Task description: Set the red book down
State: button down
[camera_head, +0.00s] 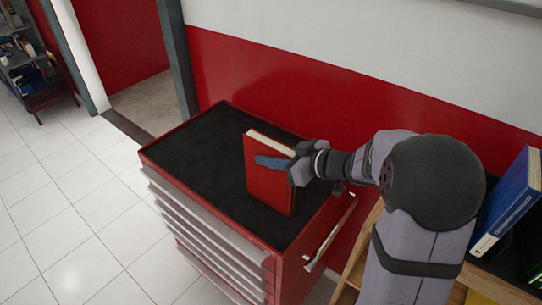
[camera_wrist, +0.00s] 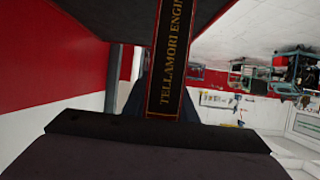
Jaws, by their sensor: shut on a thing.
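The red book (camera_head: 268,188) is held upright over the black top of the red tool cabinet (camera_head: 195,150) in the head view. My gripper (camera_head: 275,163) is shut on it, with one blue-grey finger across its cover. In the wrist view the book's dark spine (camera_wrist: 170,75) with gold lettering faces the camera, between the fingers of my gripper (camera_wrist: 165,108). The book's lower edge is close to the cabinet top. I cannot tell whether it touches.
The cabinet top is otherwise bare, with free room left of and behind the book. A red and white wall (camera_head: 300,85) stands behind the cabinet. A blue book (camera_head: 510,200) stands on a wooden shelf (camera_head: 490,282) at the right. A stocked shelf (camera_head: 30,65) is far left.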

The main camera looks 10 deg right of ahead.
dwell(0.3)
jog(key=c, duration=1.4)
grip_release()
jog(key=shift+s+f, duration=0.1)
jog(key=shift+c, duration=0.2)
jog(key=b+v, duration=0.1)
jog(key=v, duration=1.1)
